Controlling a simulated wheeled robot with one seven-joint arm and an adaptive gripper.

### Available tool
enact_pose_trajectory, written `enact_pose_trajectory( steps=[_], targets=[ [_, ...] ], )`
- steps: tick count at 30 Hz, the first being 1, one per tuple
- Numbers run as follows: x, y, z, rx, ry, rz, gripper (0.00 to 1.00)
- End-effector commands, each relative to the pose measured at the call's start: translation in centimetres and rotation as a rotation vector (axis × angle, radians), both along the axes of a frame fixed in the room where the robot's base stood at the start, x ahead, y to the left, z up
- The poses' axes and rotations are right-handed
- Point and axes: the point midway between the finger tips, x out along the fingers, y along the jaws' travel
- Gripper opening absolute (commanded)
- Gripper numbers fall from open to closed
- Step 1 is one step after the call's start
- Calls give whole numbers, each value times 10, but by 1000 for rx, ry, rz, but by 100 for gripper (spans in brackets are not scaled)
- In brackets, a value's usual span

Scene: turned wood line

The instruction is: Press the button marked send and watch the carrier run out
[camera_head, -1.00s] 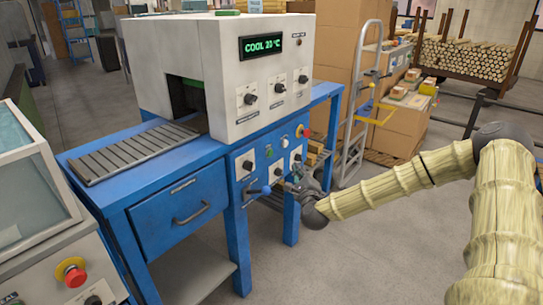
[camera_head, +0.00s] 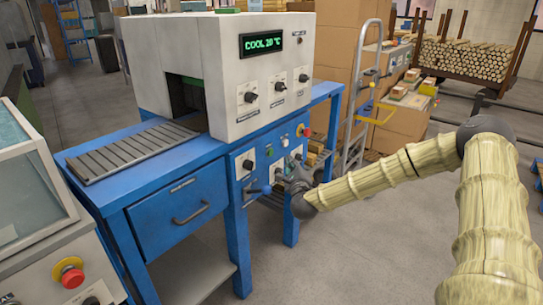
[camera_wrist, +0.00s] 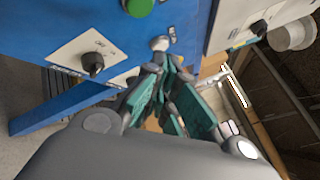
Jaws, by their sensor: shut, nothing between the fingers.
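My gripper (camera_head: 290,173) is at the blue front panel (camera_head: 262,160) of the oven-like machine (camera_head: 240,70). In the wrist view my gripper (camera_wrist: 168,68) has its fingers together and empty, with the tips close to a small pale round button (camera_wrist: 160,43). I cannot tell whether they touch it. A small label beside that button is too small to read. A larger green button (camera_wrist: 138,7) sits farther along the panel. I cannot make out the word send. Something dark green shows inside the tunnel opening (camera_head: 186,95); I cannot tell whether it is the carrier.
A slatted roller bed (camera_head: 130,150) leads out of the tunnel and is empty. The display (camera_head: 270,43) reads COOL 20 °C. Dark knobs (camera_wrist: 93,63) stand out from the panel near my fingers. A hand truck (camera_head: 358,105) and cartons stand behind; the floor in front is clear.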

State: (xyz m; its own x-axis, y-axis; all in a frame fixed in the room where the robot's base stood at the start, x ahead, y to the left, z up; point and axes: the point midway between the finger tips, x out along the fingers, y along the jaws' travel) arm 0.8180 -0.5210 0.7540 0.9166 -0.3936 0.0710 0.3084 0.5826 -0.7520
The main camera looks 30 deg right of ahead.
Motion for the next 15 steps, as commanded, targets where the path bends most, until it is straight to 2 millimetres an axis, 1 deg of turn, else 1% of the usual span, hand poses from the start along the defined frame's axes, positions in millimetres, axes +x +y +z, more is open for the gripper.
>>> enact_pose_trajectory(
  steps=[1, 6, 10, 15],
  targets=[
    [7, 3, -1, -2, 0, 2, 0],
    [24, 11, -2, -1, -2, 2, 0],
    [34, 15, -2, -2, -1, 3, 0],
    [41, 17, -1, 0, 1, 1, 0]
  ],
)
